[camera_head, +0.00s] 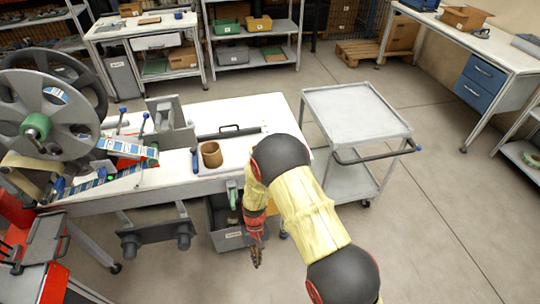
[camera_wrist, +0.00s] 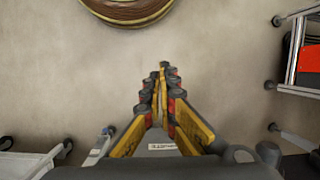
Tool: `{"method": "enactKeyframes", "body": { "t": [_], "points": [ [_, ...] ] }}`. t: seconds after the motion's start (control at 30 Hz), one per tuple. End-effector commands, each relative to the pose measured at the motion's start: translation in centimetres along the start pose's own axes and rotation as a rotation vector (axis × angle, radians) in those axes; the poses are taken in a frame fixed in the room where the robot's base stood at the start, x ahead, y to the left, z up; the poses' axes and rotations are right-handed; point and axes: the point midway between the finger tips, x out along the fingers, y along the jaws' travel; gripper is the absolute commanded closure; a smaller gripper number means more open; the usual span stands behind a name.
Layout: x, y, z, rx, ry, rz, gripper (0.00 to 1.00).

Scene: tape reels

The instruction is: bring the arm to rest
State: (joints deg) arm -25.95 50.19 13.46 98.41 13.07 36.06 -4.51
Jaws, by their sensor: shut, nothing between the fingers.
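My gripper (camera_head: 257,260) hangs low over the floor in the head view, in front of the white bench and beside the grey bin. In the wrist view its yellow and black fingers (camera_wrist: 160,72) are together at the tips, with nothing between them. My arm, wrapped in a pale yellow cover, bends down from the right. Bare floor lies beyond the fingertips.
The white bench (camera_head: 252,112) bears a large grey reel (camera_head: 15,115) and a brown cup-like roll (camera_head: 211,154). A grey bin (camera_head: 228,240) is beneath it. A grey cart (camera_head: 355,110) stands right. A brown ringed object (camera_wrist: 127,14) is at the wrist view's top.

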Motion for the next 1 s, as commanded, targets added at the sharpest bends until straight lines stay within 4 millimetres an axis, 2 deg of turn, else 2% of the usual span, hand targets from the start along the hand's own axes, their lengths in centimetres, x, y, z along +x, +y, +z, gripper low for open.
{"method": "enactKeyframes", "body": {
  "t": [0.03, 0.1, 0.4, 0.7, 1.0],
  "points": [
    [-2.8, 0.5, 0.8, 0.004, 0.011, -0.001, 1.0],
    [-6.0, 1.1, 2.1, 0.012, 0.019, 0.0, 1.0],
    [-17.9, 4.1, 8.9, 0.046, 0.077, 0.01, 1.0],
    [-26.6, 7.2, 17.0, 0.087, 0.172, 0.027, 1.0],
    [-32.5, 9.7, 24.9, 0.136, 0.311, 0.052, 1.0]
  ]
}}
